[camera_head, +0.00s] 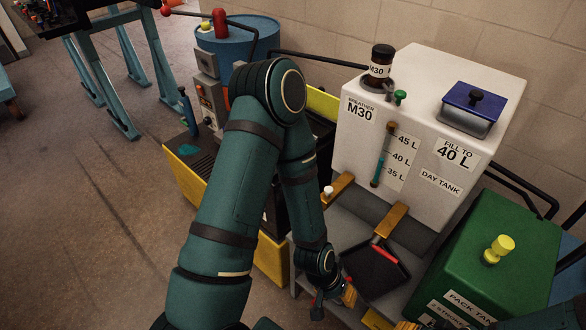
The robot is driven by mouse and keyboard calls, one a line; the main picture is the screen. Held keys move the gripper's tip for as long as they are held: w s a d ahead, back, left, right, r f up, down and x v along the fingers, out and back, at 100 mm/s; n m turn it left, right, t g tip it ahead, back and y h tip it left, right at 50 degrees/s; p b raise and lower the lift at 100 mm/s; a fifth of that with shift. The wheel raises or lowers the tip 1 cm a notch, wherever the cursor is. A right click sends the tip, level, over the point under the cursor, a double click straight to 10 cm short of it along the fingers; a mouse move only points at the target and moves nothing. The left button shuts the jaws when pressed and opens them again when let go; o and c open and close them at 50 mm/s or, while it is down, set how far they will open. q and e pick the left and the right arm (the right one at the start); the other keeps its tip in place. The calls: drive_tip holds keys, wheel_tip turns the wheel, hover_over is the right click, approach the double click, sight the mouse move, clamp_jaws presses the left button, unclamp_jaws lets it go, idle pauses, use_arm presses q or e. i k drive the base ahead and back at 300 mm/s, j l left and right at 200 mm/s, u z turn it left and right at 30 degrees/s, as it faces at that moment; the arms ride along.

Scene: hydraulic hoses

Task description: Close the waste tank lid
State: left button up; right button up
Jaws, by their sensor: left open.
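No label reading waste tank can be made out. A green tank (492,255) with a yellow knob (499,249) on top stands at the lower right; its label is partly cut off and seems to read "PACK TANK". The white day tank (410,135) carries a blue lid (476,96) with a black knob, sitting on a grey neck. My left gripper (333,299) is open and low at the bottom centre, left of a black tray (377,272) with a red-handled part over it. I see nothing held in it.
A brown bottle (379,66) stands on the white tank, with a sight gauge on its front. A blue drum (238,43) and a yellow-edged bin (270,258) stand left of it. Black pipe rails run along the wall and right side. Open floor (95,200) lies at left.

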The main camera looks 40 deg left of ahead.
sight(317, 100)
drive_tip(key=u, duration=1.25)
